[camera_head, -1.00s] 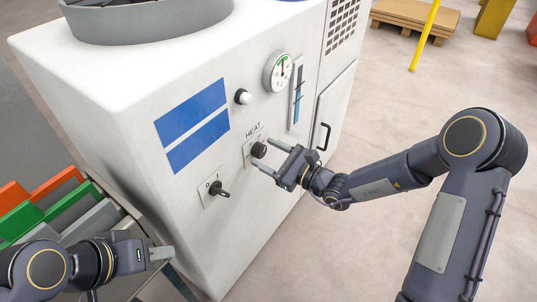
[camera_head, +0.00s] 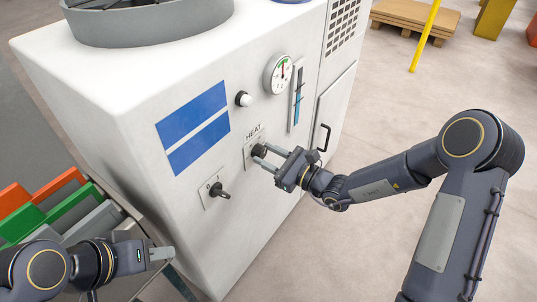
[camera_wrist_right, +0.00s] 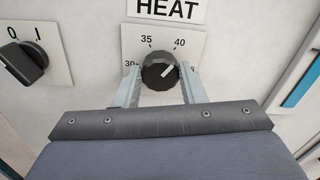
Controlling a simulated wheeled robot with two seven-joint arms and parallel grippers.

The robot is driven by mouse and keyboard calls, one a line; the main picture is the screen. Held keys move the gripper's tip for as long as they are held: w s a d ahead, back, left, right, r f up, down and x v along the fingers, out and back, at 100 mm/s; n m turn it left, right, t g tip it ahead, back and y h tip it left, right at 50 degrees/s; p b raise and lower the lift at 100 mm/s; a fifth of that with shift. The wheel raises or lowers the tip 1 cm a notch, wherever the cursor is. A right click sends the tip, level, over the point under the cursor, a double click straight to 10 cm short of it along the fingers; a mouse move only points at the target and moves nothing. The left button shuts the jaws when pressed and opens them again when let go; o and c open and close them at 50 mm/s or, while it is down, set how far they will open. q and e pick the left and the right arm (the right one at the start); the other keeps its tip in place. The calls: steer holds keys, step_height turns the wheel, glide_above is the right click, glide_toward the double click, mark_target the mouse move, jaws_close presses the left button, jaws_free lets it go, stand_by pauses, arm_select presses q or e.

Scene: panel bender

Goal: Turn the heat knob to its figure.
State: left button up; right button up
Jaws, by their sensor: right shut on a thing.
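The heat knob (camera_head: 259,150) is a round black knob on a pale plate under the HEAT label (camera_head: 254,132) on the machine's front. In the right wrist view the knob (camera_wrist_right: 160,71) has a white pointer line aimed up and right, a little clockwise of the 40 mark. Figures 30, 35 and 40 show; a figure at the right is partly hidden by a finger. My right gripper (camera_head: 264,158) is shut on the knob, with one finger on each side in the wrist view (camera_wrist_right: 160,80). My left gripper (camera_head: 161,254) is at the lower left, away from the knob; its jaw gap is unclear.
A 0/1 switch (camera_head: 217,191) sits left of the knob. A white button (camera_head: 243,98), a round gauge (camera_head: 278,73) and blue panels (camera_head: 193,127) are on the same face. A door handle (camera_head: 323,137) stands out right of my right gripper. Coloured bins (camera_head: 60,208) stand lower left.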

steer(key=m+p, duration=0.2)
steer(key=m, duration=0.1)
steer(key=m+p, duration=0.2)
steer(key=shift+d+r+m, duration=0.1)
steer(key=shift+r+m, duration=0.1)
steer(key=shift+m, duration=0.2)
steer(key=m+p, duration=0.3)
steer(key=shift+w, duration=0.1)
steer(key=shift+f+m+p, duration=0.25)
steer(key=shift+m+p, duration=0.55)
steer(key=shift+m, duration=0.3)
steer(key=o, duration=1)
steer(key=shift+d, duration=0.1)
steer(key=v, duration=0.7)
steer(key=shift+s+d, duration=0.25)
